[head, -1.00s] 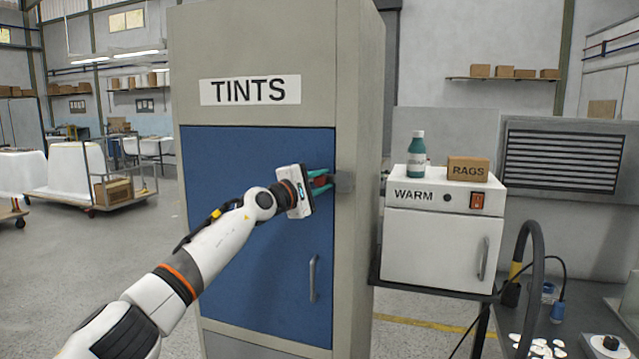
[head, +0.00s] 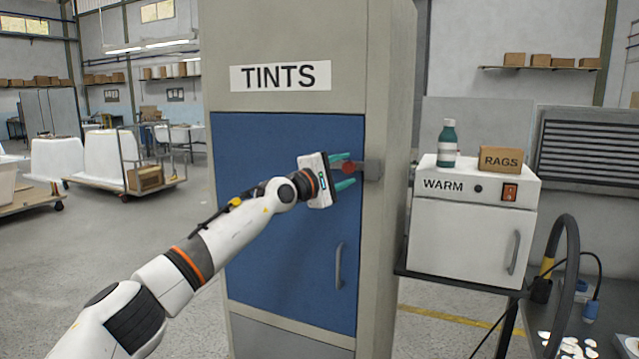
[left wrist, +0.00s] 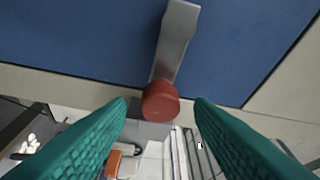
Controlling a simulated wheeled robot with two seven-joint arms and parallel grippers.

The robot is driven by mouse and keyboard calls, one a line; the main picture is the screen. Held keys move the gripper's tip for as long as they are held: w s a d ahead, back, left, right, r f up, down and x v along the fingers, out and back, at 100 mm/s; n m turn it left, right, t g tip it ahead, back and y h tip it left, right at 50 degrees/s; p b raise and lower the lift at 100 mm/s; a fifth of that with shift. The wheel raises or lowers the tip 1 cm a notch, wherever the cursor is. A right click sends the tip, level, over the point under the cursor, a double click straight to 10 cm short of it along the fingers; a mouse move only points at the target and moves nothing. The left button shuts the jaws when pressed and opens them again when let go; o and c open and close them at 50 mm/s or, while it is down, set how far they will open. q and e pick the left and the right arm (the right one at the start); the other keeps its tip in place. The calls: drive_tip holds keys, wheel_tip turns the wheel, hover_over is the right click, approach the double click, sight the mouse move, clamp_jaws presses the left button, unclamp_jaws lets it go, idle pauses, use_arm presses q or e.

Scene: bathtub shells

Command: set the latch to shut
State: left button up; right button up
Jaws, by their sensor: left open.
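The latch is a flat grey metal bar (left wrist: 178,42) with a round red knob (left wrist: 160,101) at its end, seen in the left wrist view. The bar lies across the blue door (head: 290,240) of the tall TINTS cabinet (head: 390,90). In the head view the knob (head: 348,168) is beside a grey block (head: 372,169) on the door's right frame. My left gripper (head: 347,171) is open, its teal fingers on either side of the knob with a gap at each side. The gripper hides most of the bar in the head view. My right gripper is not in view.
A white WARM box (head: 460,240) stands on a shelf right of the cabinet, with a green bottle (head: 447,145) and a RAGS box (head: 507,159) on top. A door handle (head: 339,265) sits lower on the blue door. Open floor lies to the left.

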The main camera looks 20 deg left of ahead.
use_arm(q)
drive_tip(key=b+v, duration=0.3)
drive_tip(key=v, duration=0.6)
drive_tip(key=shift+s+a+b, duration=0.2)
drive_tip(key=shift+s+b, duration=0.1)
drive_tip(key=shift+f, duration=0.25)
